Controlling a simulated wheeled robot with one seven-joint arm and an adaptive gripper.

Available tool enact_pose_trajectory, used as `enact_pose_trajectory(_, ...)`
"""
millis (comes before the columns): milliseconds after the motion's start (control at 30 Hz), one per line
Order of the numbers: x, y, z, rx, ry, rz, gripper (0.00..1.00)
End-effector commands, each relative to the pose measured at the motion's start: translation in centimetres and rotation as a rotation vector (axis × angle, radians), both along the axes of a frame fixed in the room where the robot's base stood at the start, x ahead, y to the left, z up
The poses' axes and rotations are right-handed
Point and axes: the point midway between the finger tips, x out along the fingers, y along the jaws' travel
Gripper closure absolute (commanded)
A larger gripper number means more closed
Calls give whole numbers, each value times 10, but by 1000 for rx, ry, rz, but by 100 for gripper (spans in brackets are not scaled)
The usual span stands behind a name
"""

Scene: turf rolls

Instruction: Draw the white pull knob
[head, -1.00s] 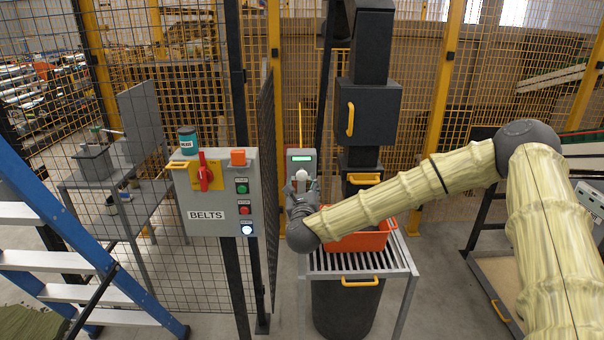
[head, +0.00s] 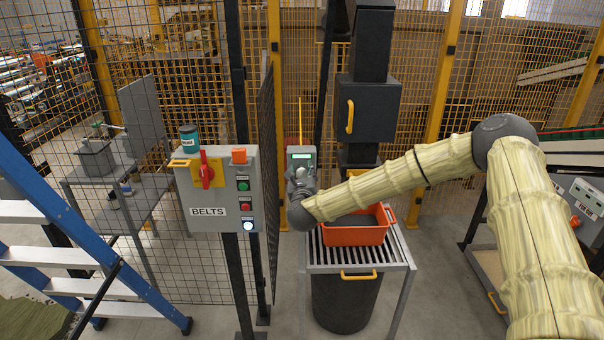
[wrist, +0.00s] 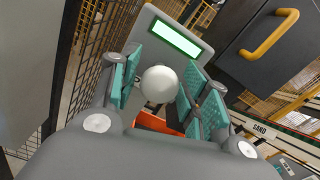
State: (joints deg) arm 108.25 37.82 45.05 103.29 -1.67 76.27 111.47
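The white pull knob (wrist: 159,84) is a round ball on a grey panel (wrist: 153,30) with a lit green-framed display (wrist: 173,37). My gripper (wrist: 162,88) is open, with its teal-padded fingers on either side of the knob. The knob fills much of the space between the pads; I cannot tell whether either pad touches it. In the head view my gripper (head: 301,180) is at the front of the panel, just below the display (head: 301,155), and mostly hides the knob.
A BELTS control box (head: 218,192) on a post and a mesh fence stand to the left. An orange crate (head: 356,235) sits on a slatted stand (head: 400,256) below my arm. A dark box with a yellow handle (head: 367,108) is right of the panel. A blue ladder (head: 90,237) is far left.

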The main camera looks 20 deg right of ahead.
Motion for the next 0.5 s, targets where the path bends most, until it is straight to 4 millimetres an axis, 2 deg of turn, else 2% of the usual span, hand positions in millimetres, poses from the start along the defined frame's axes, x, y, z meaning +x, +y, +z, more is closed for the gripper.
enact_pose_trajectory(33,0,0,0,0,0,0,69)
enact_pose_trajectory(200,0,0,0,0,0,0,100)
enact_pose_trajectory(500,-3,1,-3,0,1,0,100)
